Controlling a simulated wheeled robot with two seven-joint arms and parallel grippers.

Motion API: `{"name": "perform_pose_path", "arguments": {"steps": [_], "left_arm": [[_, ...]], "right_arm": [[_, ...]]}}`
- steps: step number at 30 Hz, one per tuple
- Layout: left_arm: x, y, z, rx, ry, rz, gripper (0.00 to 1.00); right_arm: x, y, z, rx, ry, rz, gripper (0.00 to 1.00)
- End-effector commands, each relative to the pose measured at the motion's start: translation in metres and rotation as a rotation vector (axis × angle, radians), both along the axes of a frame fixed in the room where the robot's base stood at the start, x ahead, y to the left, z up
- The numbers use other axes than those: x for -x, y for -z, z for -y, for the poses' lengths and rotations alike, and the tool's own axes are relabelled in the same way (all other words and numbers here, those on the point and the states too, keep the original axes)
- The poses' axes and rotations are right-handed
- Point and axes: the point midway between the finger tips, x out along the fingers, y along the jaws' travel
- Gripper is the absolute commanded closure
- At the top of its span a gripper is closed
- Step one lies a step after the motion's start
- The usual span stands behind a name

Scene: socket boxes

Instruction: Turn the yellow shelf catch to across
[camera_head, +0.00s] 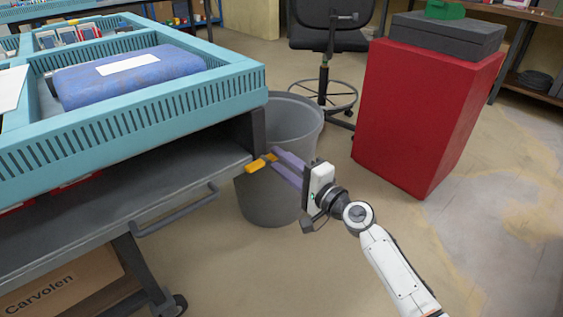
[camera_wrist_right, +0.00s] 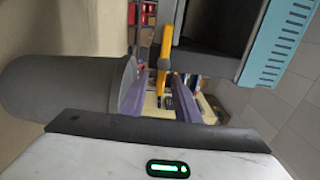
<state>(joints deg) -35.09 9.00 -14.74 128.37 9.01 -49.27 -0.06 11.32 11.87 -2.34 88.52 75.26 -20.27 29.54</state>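The yellow shelf catch (camera_head: 256,166) is at the right end of the grey shelf, under the blue-green tray's corner. It is a short bar with a darker orange end. In the right wrist view the catch (camera_wrist_right: 166,46) runs up and down the picture, by the shelf's dark post. My right gripper (camera_head: 273,160) has purple fingers pointing at the catch. In the wrist view the gripper (camera_wrist_right: 160,84) is open, with the catch's orange end between its fingertips. I cannot tell whether a finger touches it. My left gripper is not in view.
A grey bin (camera_head: 268,200) stands just behind and below my right gripper. A red cabinet (camera_head: 418,120) stands to the right, with an office chair (camera_head: 328,40) behind. The shelf (camera_head: 150,185) has a grey handle (camera_head: 176,212) on its front edge. The floor at the lower right is clear.

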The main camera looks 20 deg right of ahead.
Motion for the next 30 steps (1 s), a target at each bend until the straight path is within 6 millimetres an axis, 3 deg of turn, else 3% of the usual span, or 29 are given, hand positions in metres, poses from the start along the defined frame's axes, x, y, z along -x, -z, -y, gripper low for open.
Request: {"name": "perform_pose_path", "arguments": {"steps": [10,22,30], "left_arm": [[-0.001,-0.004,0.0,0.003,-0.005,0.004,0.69],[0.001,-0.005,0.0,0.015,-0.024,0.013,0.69],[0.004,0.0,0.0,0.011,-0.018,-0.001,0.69]], "right_arm": [[0.008,-0.001,0.004,0.004,0.001,0.001,0.71],[0.077,0.0,0.028,0.002,0.0,0.0,0.71],[0.097,-0.001,0.036,0.002,0.001,0.002,0.71]]}}
